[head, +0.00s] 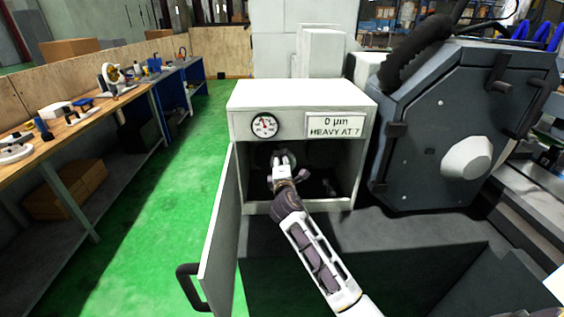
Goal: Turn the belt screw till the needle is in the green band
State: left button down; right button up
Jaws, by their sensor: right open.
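My right gripper (282,158) reaches into the open cabinet (300,95), in front of its dark inside. It is open, and I see nothing held in it. The belt screw cannot be made out; the gripper or the shadow may hide it. A round dial gauge (264,125) sits on the cabinet's upper left front, above the opening. Its needle points up and to the left; the green band is too small to tell. My left gripper is out of view.
The cabinet door (220,240) stands open at the left, with a dark handle (190,285). A sign (335,126) reads "0 µm HEAVY AT 7". A dark machine housing (440,120) stands close on the right. Green floor (185,190) lies clear between door and workbench (70,130).

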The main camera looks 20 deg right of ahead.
jog(key=v, duration=1.1)
dwell(0.3)
jog(key=shift+f, duration=0.1)
dwell(1.4)
